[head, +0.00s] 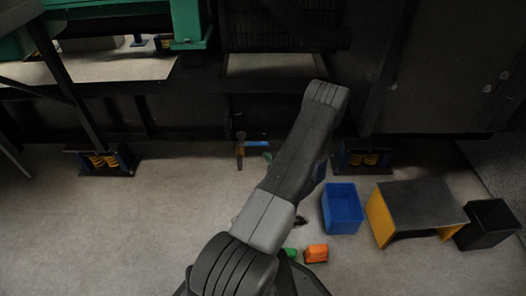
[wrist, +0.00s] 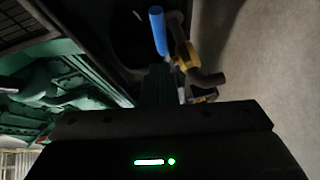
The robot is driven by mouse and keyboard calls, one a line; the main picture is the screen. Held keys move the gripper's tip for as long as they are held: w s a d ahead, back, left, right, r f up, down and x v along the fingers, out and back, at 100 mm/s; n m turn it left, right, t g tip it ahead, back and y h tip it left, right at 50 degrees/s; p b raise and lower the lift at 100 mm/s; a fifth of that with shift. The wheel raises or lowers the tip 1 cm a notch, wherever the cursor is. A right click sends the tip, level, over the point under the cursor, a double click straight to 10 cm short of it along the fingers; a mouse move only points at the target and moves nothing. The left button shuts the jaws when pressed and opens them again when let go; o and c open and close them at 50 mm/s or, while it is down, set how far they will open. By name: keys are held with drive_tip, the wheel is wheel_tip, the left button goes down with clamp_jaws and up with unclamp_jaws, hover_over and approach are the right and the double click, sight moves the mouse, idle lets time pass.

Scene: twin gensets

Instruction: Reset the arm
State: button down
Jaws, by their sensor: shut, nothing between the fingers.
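My arm (head: 290,170) reaches up from the bottom middle of the head view, bent over the floor toward the dark genset base. A valve with a blue lever (wrist: 158,30) and a brass body (wrist: 184,55) lies beyond the fingers; I see no contact. The blue lever (head: 257,144) also shows left of the arm in the head view.
A blue bin (head: 342,212), a yellow-sided stand with a dark top (head: 420,205) and a black bin (head: 490,225) stand right of the arm. An orange object (head: 316,254) and a green one (head: 290,252) lie close by the arm. The floor at left is clear.

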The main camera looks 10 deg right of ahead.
drive_tip(key=s+d+p, duration=0.1)
drive_tip(key=s+d, duration=0.3)
drive_tip(key=s, duration=0.2)
drive_tip(key=shift+r, duration=0.45)
drive_tip(key=b+x, duration=0.2)
drive_tip(key=x, duration=1.1)
drive_tip(key=shift+b, duration=0.4)
drive_tip(key=shift+f, duration=0.1)
